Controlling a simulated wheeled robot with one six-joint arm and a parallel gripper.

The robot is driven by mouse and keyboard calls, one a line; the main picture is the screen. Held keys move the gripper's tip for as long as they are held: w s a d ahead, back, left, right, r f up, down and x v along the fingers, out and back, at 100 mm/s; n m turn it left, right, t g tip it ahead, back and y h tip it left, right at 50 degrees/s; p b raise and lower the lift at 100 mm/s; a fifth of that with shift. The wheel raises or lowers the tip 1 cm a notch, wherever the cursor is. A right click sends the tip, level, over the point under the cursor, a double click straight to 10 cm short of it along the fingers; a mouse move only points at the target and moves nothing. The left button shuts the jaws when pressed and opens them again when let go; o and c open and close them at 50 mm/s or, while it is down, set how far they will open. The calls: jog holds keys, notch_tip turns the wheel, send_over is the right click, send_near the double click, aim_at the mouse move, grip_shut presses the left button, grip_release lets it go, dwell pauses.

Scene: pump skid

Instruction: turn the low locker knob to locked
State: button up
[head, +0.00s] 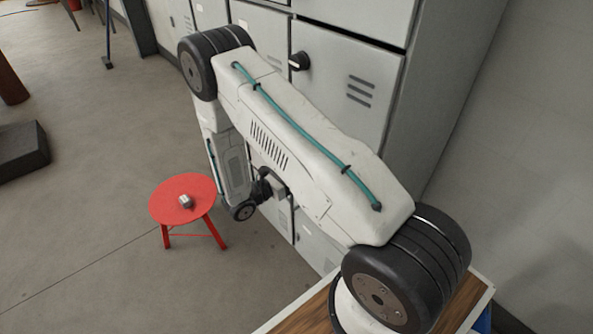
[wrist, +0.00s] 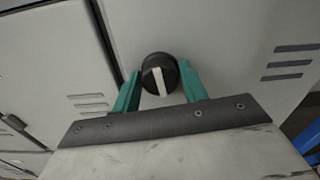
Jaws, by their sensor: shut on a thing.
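The low locker knob (wrist: 160,82) is black and round with a white pointer bar, and sits on a grey locker door in the wrist view. The bar stands close to upright in that picture, with a slight tilt. My gripper (wrist: 158,73) has its teal fingers on the left and right sides of the knob, shut on it. In the head view my own arm hides this knob and the fingertips. Any position labels around the knob cannot be made out.
A higher locker door carries a similar black knob (head: 299,61) and vent slots. A red stool (head: 165,205) with a small metal object (head: 185,201) stands left of my arm. A wood-topped surface (head: 290,318) is at the bottom. Open floor lies to the left.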

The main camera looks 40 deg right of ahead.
jog(key=n, duration=0.4)
jog(key=shift+w, duration=0.1)
jog(key=n, duration=0.4)
jog(key=shift+n, duration=0.4)
jog(key=n, duration=0.3)
jog(key=shift+n, duration=2.3)
jog(key=o, duration=1)
jog(key=shift+c, duration=0.2)
